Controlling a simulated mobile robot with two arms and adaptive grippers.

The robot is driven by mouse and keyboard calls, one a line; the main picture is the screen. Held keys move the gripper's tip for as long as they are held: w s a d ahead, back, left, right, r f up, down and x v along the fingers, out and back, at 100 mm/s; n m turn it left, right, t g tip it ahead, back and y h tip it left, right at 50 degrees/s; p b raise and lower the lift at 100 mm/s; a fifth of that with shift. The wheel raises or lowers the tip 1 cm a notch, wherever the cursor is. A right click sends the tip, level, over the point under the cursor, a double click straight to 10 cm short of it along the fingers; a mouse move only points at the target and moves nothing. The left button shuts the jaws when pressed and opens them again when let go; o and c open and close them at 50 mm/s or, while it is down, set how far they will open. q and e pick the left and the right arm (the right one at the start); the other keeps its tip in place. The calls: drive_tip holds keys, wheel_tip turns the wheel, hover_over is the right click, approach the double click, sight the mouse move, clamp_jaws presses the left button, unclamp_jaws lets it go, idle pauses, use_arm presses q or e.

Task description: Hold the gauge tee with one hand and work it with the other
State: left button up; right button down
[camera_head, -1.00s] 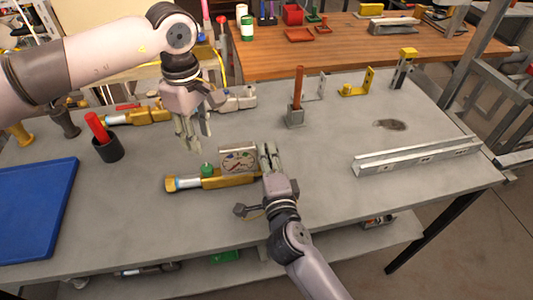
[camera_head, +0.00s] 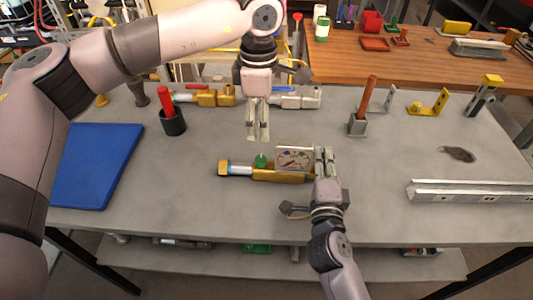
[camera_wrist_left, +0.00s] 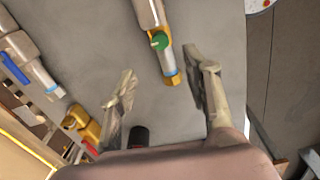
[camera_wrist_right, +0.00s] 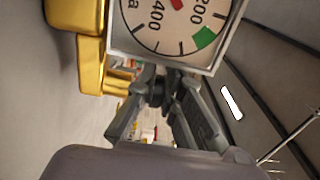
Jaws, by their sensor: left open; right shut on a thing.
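The gauge tee has a brass body (camera_head: 282,176) with a square white-faced gauge (camera_head: 294,159), a green knob (camera_head: 261,161) and a pale blue-white pipe section by its left end. It lies on the grey workbench. My right gripper (camera_head: 325,151) is shut on the tee at its right end, beside the gauge. The right wrist view shows the gauge face (camera_wrist_right: 175,27) close up; the exact grip point is partly hidden. My left gripper (camera_head: 258,138) is open and empty, pointing down behind and above the green knob. The left wrist view shows the knob (camera_wrist_left: 159,41) beyond its spread fingers.
A blue mat (camera_head: 98,165) lies at left, near a black cup (camera_head: 173,125) with a red handle. Other brass (camera_head: 213,97) and grey (camera_head: 296,98) fittings lie behind.

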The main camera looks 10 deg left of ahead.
sight(260, 158)
use_arm(q)
wheel_tip(260, 158, down, 11)
drive_tip(key=n, duration=0.3)
drive_tip(key=shift+a+f, duration=0.1)
drive_tip(key=shift+f, duration=0.1)
drive_tip(key=shift+c, duration=0.4)
clamp_jaws()
idle(0.4)
